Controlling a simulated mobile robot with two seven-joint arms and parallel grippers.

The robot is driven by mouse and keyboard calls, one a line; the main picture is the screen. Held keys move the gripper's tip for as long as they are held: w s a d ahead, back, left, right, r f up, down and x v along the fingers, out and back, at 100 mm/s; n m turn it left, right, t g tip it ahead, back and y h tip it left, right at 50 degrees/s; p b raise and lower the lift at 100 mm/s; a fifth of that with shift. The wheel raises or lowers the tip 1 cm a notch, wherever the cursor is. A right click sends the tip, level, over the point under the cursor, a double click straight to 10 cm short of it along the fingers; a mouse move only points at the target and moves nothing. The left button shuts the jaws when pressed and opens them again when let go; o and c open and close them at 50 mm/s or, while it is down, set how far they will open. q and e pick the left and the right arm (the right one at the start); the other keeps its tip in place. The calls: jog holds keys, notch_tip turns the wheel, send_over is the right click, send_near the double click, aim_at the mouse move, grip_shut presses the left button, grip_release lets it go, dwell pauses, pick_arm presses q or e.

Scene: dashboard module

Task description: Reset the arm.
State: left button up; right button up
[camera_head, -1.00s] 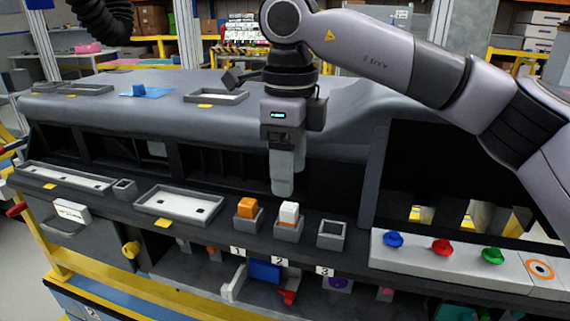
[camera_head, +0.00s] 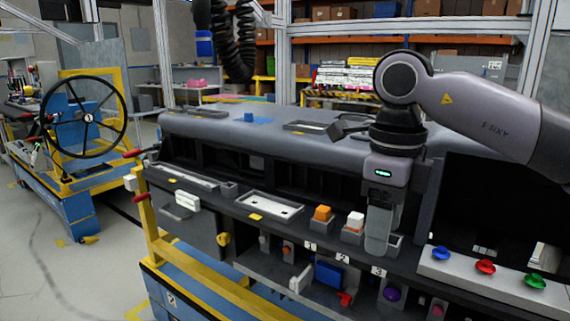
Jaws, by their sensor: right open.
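My right gripper (camera_head: 376,247) points straight down in front of the dashboard module's (camera_head: 300,150) lower ledge. Its fingers look close together from this side and hold nothing that I can see. They overlap the third small square tray (camera_head: 395,243) in the picture and hide part of it; I cannot tell how far above it they are. My left gripper is out of view.
Blue (camera_head: 441,253), red (camera_head: 485,266) and green (camera_head: 535,281) knobs stand on a white panel at right. A long tray (camera_head: 270,207) lies left of the blocks. A black steering wheel (camera_head: 88,117) stands on another station at far left, beyond open floor (camera_head: 50,260).

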jog(key=s+a+f+n+g+y, duration=0.1)
jog(key=s+a+f+g+y, duration=0.45)
jog(key=a, duration=0.55)
jog(key=s+a+m+g+y+p, duration=0.15)
jog(key=s+a+m+y, duration=0.3)
jog(key=a+y, duration=0.6)
jog(key=w+d+f+m+t+h, duration=0.1)
jog(key=w+d+f+m+t, duration=0.3)
jog(key=m+t, duration=0.5)
jog(key=w+d+f+m+t+h, duration=0.15)
jog(key=d+f+m+t, duration=0.45)
jog(key=m, duration=0.6)
jog(key=w+d+f+m+t+h, duration=0.25)
jog(key=d+m+t, duration=0.25)
jog(key=m+t, duration=0.5)
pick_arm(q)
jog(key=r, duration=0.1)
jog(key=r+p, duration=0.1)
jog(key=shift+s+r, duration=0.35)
pick_arm(e)
jog(key=s+d+f+m+g+h, duration=0.3)
jog(key=s+f, duration=0.5)
jog(key=f, duration=0.3)
jog(key=s+d+f+m+g+h, duration=0.4)
jog(key=s+d+f+m, duration=0.3)
jog(key=d+f, duration=0.3)
notch_tip(320, 180, down, 2)
jog(key=shift+s+f+g+h, duration=0.1)
jog(key=shift+s+g+h, duration=0.2)
jog(key=shift+s+h, duration=0.5)
